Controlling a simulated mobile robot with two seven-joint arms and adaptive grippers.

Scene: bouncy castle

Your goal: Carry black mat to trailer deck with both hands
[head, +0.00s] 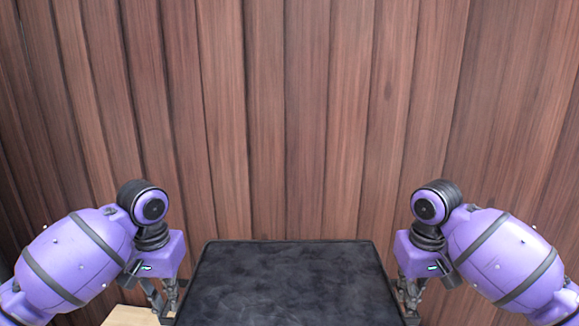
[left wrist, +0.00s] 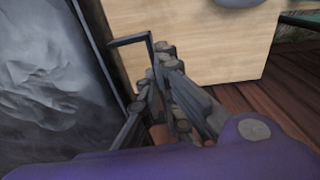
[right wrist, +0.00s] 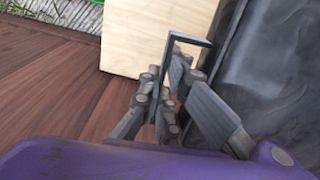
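The black mat (head: 285,285) is a dark, soft-looking slab with a raised rim, lying between my two grippers at the bottom of the head view. Its near edge is cut off. In the left wrist view, a thin dark handle (left wrist: 130,40) on its side runs between the fingers of my left gripper (left wrist: 165,75), which look shut on it. In the right wrist view, a matching handle (right wrist: 188,38) runs between the fingers of my right gripper (right wrist: 165,85), also looking shut. The mat's surface fills the side of each wrist view. I cannot identify the trailer deck.
A pale wooden block (head: 130,316) shows at the lower left, beside the mat. Pale wooden panels also show in both wrist views, above brown floorboards (right wrist: 60,95).

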